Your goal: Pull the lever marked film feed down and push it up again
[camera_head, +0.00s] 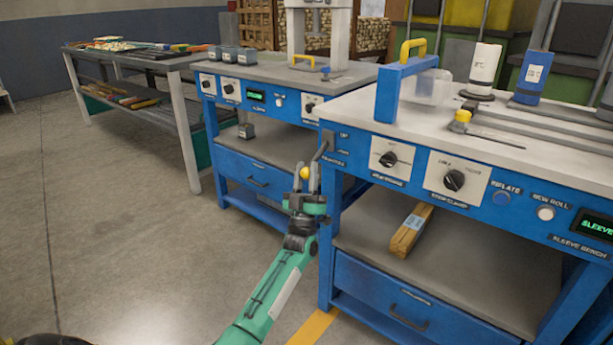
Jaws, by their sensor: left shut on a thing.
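The lever (321,150) is a dark arm at the left end of the blue sleeve bench's front. It slants down and left from the bench corner to a yellow knob (304,173). Small labels sit beside it on the blue panel, too small to read surely. My left gripper (306,177), on a green arm from below, has its grey fingers on both sides of the yellow knob and is shut on it. The fingers partly hide the knob and the lever's lower end. My right gripper is not in view.
The sleeve bench (560,165) carries rotary switches, buttons and a green display, with a wooden block (410,230) on its lower shelf. A second blue bench (262,178) stands behind to the left. A grey table (182,62) stands farther left. The floor at left is clear.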

